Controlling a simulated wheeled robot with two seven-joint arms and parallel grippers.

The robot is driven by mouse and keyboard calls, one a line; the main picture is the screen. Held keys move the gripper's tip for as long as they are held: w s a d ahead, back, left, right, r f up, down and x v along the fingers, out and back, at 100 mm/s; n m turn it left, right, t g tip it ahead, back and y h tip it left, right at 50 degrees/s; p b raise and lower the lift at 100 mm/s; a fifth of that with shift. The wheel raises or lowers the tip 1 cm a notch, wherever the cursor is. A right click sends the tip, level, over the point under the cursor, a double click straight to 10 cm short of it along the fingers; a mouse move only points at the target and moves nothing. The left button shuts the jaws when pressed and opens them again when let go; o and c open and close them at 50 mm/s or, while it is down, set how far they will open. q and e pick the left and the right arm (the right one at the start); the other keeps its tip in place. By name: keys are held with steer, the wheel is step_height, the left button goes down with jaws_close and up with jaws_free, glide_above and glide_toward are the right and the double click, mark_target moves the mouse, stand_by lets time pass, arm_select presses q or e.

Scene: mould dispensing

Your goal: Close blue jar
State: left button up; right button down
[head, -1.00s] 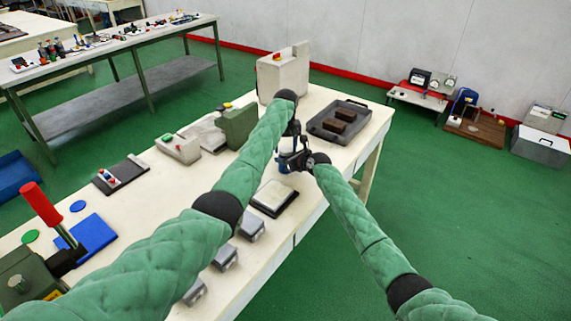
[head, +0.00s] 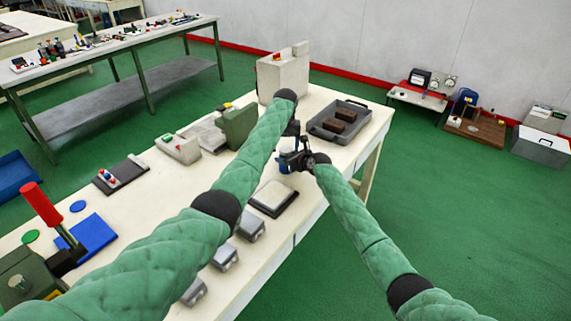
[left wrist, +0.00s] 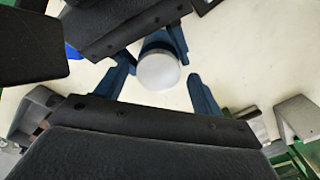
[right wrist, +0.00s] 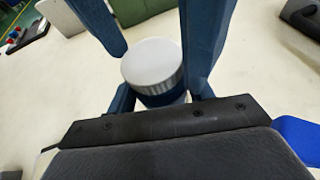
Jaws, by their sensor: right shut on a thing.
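The blue jar (right wrist: 165,100) stands upright between the blue fingers of my right gripper (right wrist: 158,92), which is shut on its body. A pale grey ribbed lid (right wrist: 151,62) is on top of the jar; I cannot tell whether it is fully seated. In the left wrist view the lid (left wrist: 159,70) appears as a round white top. My left gripper (left wrist: 160,76) is open, its fingers on either side of the lid with a visible gap. In the head view my left gripper (head: 291,128) and right gripper (head: 296,157) meet above the table; the jar is mostly hidden there.
On the white table (head: 325,95) are a dark tray (head: 355,109) with brown blocks, a dark-framed pad (head: 274,198), several grey boxes (head: 226,257), a green machine block (head: 237,125) and a blue mat (head: 92,237). The right table edge is close to the grippers.

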arm_select(q)
steer(key=shift+d, duration=0.1)
arm_select(e)
steer(key=shift+a, duration=0.1)
arm_select(q)
step_height(320, 180, up, 12)
stand_by(0.6)
arm_select(e)
steer(key=c, duration=0.5)
jaws_free()
steer(key=shift+s+d+r, duration=0.1)
steer(key=shift+s+d, duration=0.25)
arm_select(q)
steer(key=shift+f+b, duration=0.85)
steer(key=shift+f, duration=0.05)
arm_select(e)
steer(key=shift+v, duration=3.4)
